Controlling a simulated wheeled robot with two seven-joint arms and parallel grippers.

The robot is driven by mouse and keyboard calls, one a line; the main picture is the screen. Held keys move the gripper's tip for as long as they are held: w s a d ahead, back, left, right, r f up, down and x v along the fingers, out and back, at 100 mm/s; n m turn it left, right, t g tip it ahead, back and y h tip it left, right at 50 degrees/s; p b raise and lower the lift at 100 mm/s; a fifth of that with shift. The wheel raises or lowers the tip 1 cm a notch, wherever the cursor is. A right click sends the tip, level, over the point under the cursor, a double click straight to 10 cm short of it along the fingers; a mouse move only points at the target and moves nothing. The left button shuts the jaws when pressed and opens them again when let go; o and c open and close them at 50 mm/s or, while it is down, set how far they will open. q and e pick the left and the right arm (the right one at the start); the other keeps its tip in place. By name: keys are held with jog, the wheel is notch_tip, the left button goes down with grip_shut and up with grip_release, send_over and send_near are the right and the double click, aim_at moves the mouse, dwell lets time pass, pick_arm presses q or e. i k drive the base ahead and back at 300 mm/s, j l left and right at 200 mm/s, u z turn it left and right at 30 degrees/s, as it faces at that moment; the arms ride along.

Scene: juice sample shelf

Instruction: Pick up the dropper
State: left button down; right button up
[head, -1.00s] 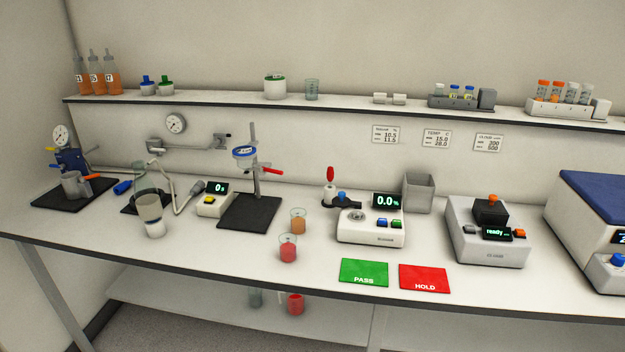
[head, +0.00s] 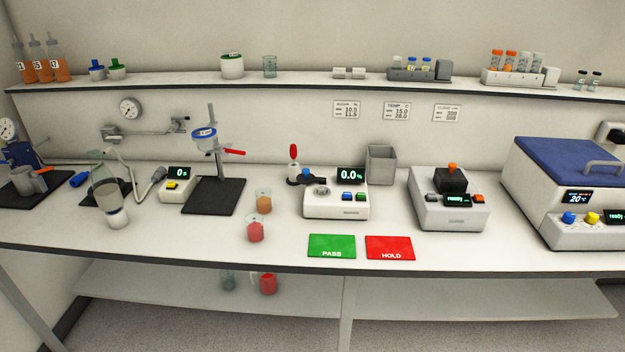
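The dropper (head: 293,153) appears to be the item with the red bulb, standing upright in the head view behind and left of the white meter reading 0.0 % (head: 336,203). Its lower part sits in a small holder (head: 301,176) on the bench, so its tip is hidden. A small blue-capped item stands beside it on the right. Neither of my grippers is in view.
Two beakers, one orange (head: 264,202) and one red (head: 255,230), stand left of the meter. A grey bin (head: 381,164) stands behind it at right. Green PASS (head: 332,246) and red HOLD (head: 390,248) cards lie in front. A shelf (head: 300,88) runs above.

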aim_at(293, 150)
jog(key=i+j+z, duration=0.15)
jog(key=j, duration=0.7)
jog(key=i+j+z, duration=0.2)
jog(key=i+j, duration=0.15)
jog(key=j, duration=0.5)
jog(key=i+j+z, duration=0.15)
jog(key=j, duration=0.75)
jog(key=i+j+z, duration=0.2)
jog(key=j, duration=0.7)
jog(key=j+z, duration=0.15)
jog(key=j, duration=0.75)
